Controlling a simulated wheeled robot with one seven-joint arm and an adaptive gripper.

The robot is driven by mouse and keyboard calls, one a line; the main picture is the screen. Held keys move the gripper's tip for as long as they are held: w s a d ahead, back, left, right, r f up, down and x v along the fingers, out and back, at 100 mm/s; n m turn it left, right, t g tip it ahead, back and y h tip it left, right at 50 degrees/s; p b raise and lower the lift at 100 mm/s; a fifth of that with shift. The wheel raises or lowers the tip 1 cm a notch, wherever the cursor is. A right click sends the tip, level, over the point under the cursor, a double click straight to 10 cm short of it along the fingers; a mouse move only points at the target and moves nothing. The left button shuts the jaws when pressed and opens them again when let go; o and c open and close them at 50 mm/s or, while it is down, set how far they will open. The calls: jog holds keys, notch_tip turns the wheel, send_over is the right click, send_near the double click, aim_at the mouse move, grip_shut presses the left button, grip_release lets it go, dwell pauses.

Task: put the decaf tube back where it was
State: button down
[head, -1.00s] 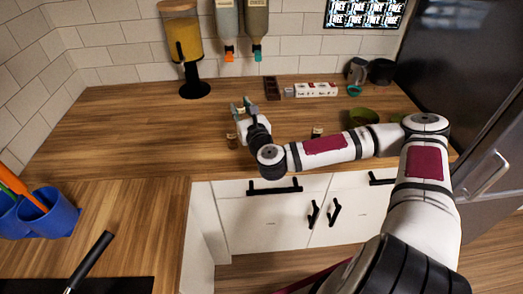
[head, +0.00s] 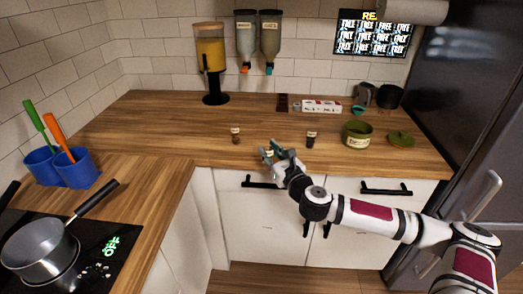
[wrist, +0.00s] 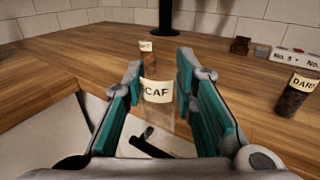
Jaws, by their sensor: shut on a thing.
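My gripper (wrist: 158,90) is shut on the decaf tube (wrist: 157,92), a clear tube with a cream label on which "CAF" can be read. The tube stands upright between the teal finger pads, and its lower part looks see-through. In the head view my gripper (head: 274,153) is at the counter's front edge, above the white drawer front; the tube is hard to make out there. A brown tube (head: 235,137) stands on the counter to the left of my gripper, beyond the decaf tube in the wrist view. A dark tube labelled "DAR…" (wrist: 296,96) stands to the right.
A green canister (head: 356,134) and green lid (head: 400,139) lie right on the wooden counter (head: 170,125). A dark box (head: 283,102) and white numbered strip (head: 322,106) are at the back. A yellow-filled dispenser (head: 212,60) stands back left.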

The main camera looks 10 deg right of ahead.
jog(key=y+b, duration=0.1)
jog(key=w+f+n+y+b, duration=0.1)
jog(key=shift+w+a+f+n+g+b, duration=0.1)
jog(key=shift+w+a+n+g+b, duration=0.05)
jog(key=shift+w+n+g+b, duration=0.2)
jog(key=shift+a+n+y+b, duration=0.1)
jog(key=shift+n+y+b, duration=0.25)
jog(key=shift+y+b, duration=0.2)
jog(key=shift+w+r+n+g+y+b, duration=0.1)
jog(key=shift+r+n+g+y+b, duration=0.45)
jog(key=shift+r+y+b, duration=0.2)
jog(key=shift+d+r+n+g+y+b, duration=0.15)
jog(key=shift+r+y+b, duration=0.15)
jog(key=shift+r, duration=0.1)
jog(key=shift+d+r+n+g+y+b, duration=0.1)
jog(key=shift+r+g+y+b, duration=0.1)
jog(key=shift+r+b, duration=0.15)
jog(key=shift+w+d+f+b, duration=0.3)
jog(key=shift+w+f, duration=0.5)
jog(key=shift+w, duration=1.8)
jog(key=shift+w+d+f+b, duration=0.3)
jog(key=shift+w+f, duration=0.55)
jog(key=shift+w, duration=1.8)
jog(key=shift+w+d+f+b, duration=0.3)
jog(key=shift+w+f, duration=0.5)
jog(key=shift+w, duration=1.8)
